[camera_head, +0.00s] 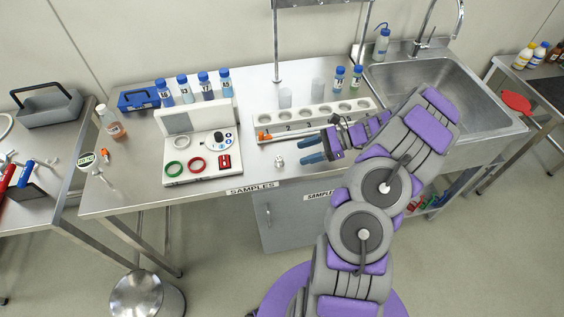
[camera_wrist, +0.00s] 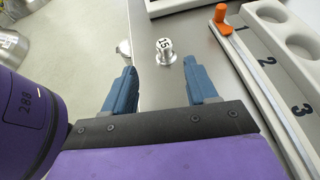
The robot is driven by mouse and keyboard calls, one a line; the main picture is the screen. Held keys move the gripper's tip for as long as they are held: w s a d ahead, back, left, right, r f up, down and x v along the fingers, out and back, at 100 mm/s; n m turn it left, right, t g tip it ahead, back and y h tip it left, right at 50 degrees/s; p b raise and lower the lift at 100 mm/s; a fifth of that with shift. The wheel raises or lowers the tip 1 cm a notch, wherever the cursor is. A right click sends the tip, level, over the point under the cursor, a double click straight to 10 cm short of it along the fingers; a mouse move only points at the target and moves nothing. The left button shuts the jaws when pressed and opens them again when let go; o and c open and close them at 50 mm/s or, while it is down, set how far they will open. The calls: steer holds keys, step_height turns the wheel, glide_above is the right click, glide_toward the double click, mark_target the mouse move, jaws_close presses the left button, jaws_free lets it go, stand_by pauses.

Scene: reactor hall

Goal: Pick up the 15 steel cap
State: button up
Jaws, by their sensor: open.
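The steel cap marked 15 (camera_wrist: 165,50) stands upright on the steel table, near its front edge. In the head view the small silvery cap (camera_head: 279,161) sits in front of the white rack's left end. My gripper (camera_wrist: 162,82) is open and empty, with its two blue fingers apart.
A white numbered rack (camera_head: 318,115) with an orange-tipped rod (camera_head: 264,136) along its front lies behind the cap. A white instrument panel (camera_head: 202,163) stands to the left. Blue-capped bottles (camera_head: 205,86) stand behind it. A sink (camera_head: 440,90) is at the right.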

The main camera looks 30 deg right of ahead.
mark_target(282, 158)
steer(key=x, duration=0.3)
steer(key=shift+w+a, duration=0.1)
steer(key=shift+a, duration=0.3)
steer(key=shift+w+f+b, duration=0.2)
steer(key=shift+f+b, duration=0.15)
steer(key=shift+b, duration=0.1)
steer(key=shift+w+a+f+b, duration=0.4)
steer(key=shift+w+f+b, duration=0.1)
steer(key=shift+w+f, duration=0.15)
steer(key=shift+a, duration=1.1)
steer(key=shift+w+a+f, duration=0.2)
steer(key=shift+w+a, duration=0.2)
steer(key=shift+s+d+r, duration=0.1)
steer(key=shift+d+r, duration=0.05)
steer(key=shift+d, duration=0.05)
steer(key=shift+c, duration=1.3)
steer(key=shift+d, duration=0.55)
steer(key=c, duration=0.4)
steer(key=shift+a, duration=0.3)
steer(key=c, duration=0.3)
steer(key=shift+a, duration=0.25)
jaws_close()
